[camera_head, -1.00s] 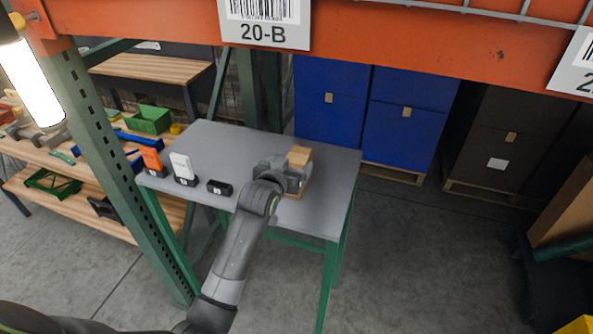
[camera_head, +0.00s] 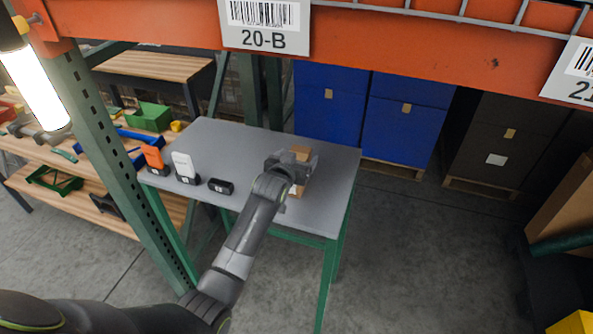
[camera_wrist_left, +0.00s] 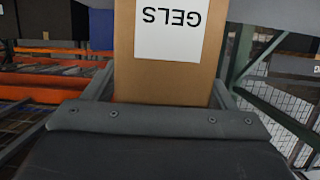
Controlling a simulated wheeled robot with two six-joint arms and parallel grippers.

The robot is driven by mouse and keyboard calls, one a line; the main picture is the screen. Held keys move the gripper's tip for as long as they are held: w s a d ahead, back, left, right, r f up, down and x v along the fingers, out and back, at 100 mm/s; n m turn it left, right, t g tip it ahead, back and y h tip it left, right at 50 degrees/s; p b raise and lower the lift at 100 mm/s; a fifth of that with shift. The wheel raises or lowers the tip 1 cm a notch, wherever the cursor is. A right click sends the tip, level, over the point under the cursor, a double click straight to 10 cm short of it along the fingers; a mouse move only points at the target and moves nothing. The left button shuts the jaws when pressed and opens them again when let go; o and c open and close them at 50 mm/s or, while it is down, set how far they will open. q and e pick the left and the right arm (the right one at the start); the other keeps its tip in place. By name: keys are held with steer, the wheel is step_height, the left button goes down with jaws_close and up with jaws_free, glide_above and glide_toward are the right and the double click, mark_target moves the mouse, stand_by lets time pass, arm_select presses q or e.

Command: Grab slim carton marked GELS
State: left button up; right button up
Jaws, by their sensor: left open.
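The slim brown carton (camera_head: 302,185) stands near the right edge of the grey table. In the left wrist view the carton (camera_wrist_left: 170,80) fills the middle, with a white label reading GELS upside down. My left gripper (camera_head: 296,168) is at the carton, with part of the carton showing above and below it in the head view. In the left wrist view, one finger of my left gripper (camera_wrist_left: 163,88) is on each side of the carton. The jaws are open; whether either finger touches the carton I cannot tell. My right gripper is not in view.
On the table (camera_head: 250,150), an orange item (camera_head: 153,158), a white item (camera_head: 184,165) and a small black holder (camera_head: 221,187) stand at the left. An orange rack beam (camera_head: 400,45) crosses above. Blue boxes (camera_head: 403,135) stand behind.

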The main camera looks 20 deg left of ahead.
arm_select(q)
steer(key=shift+c, duration=0.5)
steer(key=c, duration=0.9)
steer(key=shift+r, duration=0.1)
steer(key=shift+c, duration=1.3)
steer(key=shift+r, duration=0.1)
